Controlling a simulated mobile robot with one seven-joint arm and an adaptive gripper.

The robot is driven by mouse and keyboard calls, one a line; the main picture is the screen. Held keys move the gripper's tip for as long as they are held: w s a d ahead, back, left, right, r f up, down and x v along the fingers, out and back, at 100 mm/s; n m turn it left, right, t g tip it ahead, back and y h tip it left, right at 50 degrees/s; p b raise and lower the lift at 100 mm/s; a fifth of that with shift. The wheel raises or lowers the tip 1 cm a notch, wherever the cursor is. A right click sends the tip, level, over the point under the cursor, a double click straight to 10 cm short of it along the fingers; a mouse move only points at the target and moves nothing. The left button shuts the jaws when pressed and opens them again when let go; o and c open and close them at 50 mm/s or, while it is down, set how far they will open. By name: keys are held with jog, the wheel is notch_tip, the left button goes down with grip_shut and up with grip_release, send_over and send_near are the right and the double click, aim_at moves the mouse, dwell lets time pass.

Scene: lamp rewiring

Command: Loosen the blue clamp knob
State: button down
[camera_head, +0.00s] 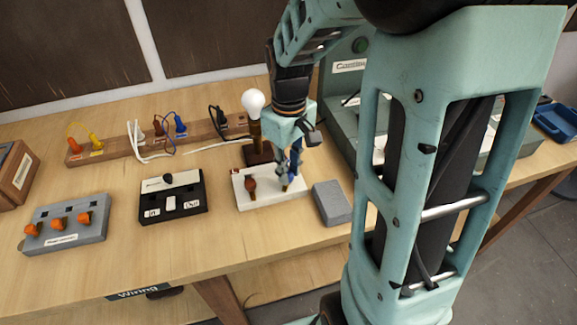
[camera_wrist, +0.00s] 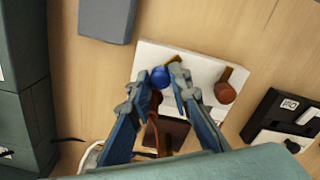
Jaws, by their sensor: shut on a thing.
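The blue clamp knob (camera_wrist: 160,77) sits on a white block (camera_wrist: 205,68), between my two fingertips in the wrist view. My gripper (camera_wrist: 163,79) is shut on it from above. In the head view my gripper (camera_head: 289,178) points down at the right part of the white block (camera_head: 265,203), and its fingers mostly hide the blue knob. A brown-red knob (camera_wrist: 225,92) stands on the same block, beside my fingers; it also shows in the head view (camera_head: 250,185).
A grey block (camera_head: 332,203) lies close at the right. A black switch box (camera_head: 172,206) and a grey box with orange knobs (camera_head: 65,222) stand to the left. A lamp bulb (camera_head: 253,102) and a wooden rail with plugs (camera_head: 125,145) are behind.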

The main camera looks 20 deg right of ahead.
aim_at(289, 173)
jog(key=n+p, duration=0.1)
jog(key=n, duration=0.5)
jog(key=shift+w+n, duration=0.1)
jog(key=shift+n, duration=0.2)
dwell(0.4)
jog(key=c, duration=2)
grip_release()
jog(key=shift+c, duration=0.2)
notch_tip(289, 173, up, 12)
